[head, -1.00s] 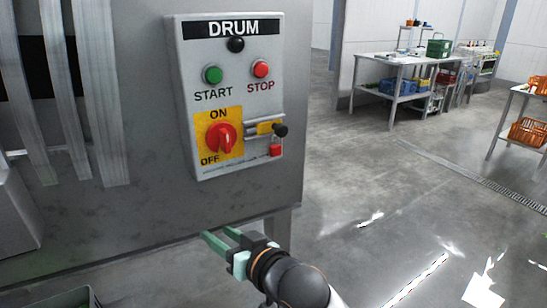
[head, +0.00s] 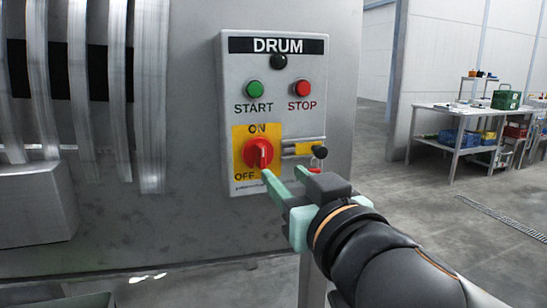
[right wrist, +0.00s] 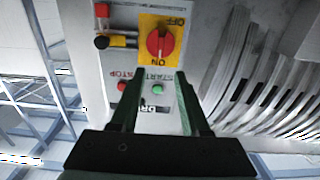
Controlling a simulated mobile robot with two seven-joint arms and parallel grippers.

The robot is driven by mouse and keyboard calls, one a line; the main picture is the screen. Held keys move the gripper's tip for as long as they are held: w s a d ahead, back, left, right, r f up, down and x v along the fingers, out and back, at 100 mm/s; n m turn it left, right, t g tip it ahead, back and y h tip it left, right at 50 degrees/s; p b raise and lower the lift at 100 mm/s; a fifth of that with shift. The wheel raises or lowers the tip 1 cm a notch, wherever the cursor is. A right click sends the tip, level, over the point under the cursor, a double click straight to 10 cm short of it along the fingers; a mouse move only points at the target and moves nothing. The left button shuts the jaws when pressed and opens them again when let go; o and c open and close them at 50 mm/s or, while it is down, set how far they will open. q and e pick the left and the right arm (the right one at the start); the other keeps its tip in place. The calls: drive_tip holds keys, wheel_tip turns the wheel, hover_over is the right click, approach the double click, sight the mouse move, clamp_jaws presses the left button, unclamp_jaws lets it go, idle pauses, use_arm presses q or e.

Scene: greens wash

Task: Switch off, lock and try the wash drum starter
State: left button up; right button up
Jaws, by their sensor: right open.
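The grey drum starter box (head: 235,100) is fixed to the machine's steel side. It has a green START button (head: 252,88), a red STOP button (head: 302,88) and a black dome (head: 278,61). Its red rotary switch (head: 258,152) sits on a yellow plate; the handle looks upright, in line with ON. To its right are a yellow-marked slide with a black knob (head: 320,152) and a red piece, partly hidden, which shows in the right wrist view (right wrist: 102,10). My right gripper (head: 286,178) is open and empty, just below and in front of the switch. My left gripper is out of view.
Clear strip curtains (head: 150,90) and a steel housing (head: 35,205) are left of the box. A bench (head: 450,130) with crates stands far right. The floor (head: 430,215) between is open.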

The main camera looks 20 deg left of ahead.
sight(263, 153)
drive_tip(key=x, duration=1.1)
drive_tip(key=shift+w+a+p, duration=0.1)
drive_tip(key=shift+a+p, duration=0.05)
drive_tip(key=shift+p, duration=0.2)
clamp_jaws()
